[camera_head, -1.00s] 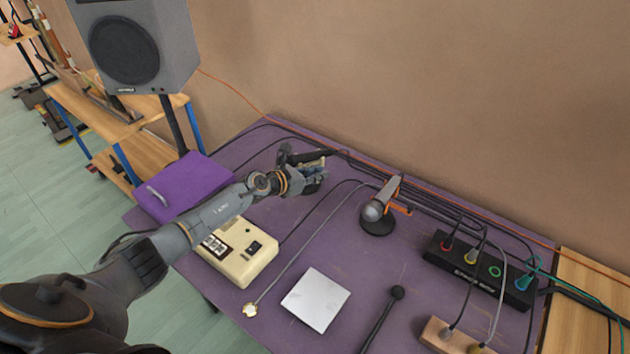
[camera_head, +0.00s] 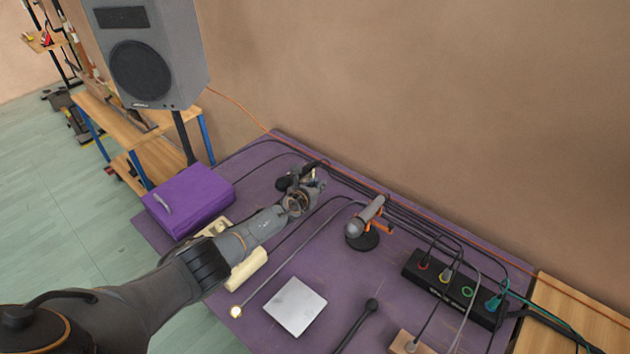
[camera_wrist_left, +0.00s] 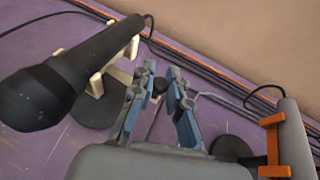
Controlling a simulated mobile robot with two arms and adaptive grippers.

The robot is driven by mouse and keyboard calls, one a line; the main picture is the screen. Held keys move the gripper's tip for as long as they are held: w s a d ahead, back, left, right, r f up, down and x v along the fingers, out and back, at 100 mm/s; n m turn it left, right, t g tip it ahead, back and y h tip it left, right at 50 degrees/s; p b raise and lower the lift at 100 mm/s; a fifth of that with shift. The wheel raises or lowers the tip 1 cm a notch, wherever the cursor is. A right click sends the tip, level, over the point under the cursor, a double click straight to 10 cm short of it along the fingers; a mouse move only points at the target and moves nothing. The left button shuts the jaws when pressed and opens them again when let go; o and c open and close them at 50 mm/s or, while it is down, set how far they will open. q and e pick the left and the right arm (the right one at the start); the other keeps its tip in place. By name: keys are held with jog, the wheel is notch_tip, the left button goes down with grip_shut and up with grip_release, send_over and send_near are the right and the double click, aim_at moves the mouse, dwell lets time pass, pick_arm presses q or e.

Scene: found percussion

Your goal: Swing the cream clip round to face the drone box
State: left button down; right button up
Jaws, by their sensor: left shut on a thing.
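The cream clip (camera_wrist_left: 98,78) stands on a round dark base and holds a black microphone (camera_wrist_left: 62,82), at the left of the left wrist view. The microphone (camera_head: 287,184) also shows in the head view beside my left gripper (camera_head: 314,181), near the table's back edge. In the left wrist view, my left gripper (camera_wrist_left: 160,80) is shut on the clip's extending part; the fingers hide most of the contact. A cream box (camera_head: 246,270), partly under my left arm, and a black box (camera_head: 455,288) with coloured plugs at right are in view. I cannot tell which is the drone box. My right gripper is out of view.
A grey microphone in an orange clip (camera_head: 381,223) stands right of my gripper. A purple case (camera_head: 190,200), a white square plate (camera_head: 295,306) and a black stick-like item (camera_head: 358,322) lie around. Cables run along the wall. Bare purple table shows between these things.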

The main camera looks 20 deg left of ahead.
pick_arm(q)
jog(key=shift+w+d+r+n+y, duration=0.1)
jog(key=shift+w+r+n+y, duration=0.05)
jog(key=shift+w+n+y, duration=0.45)
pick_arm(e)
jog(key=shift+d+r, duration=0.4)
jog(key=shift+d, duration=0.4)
pick_arm(q)
jog(key=shift+s+p, duration=0.1)
jog(key=shift+p, duration=0.2)
jog(key=c, duration=1.3)
grip_release()
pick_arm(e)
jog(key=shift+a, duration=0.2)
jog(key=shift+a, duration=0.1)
pick_arm(q)
jog(key=shift+y, duration=0.3)
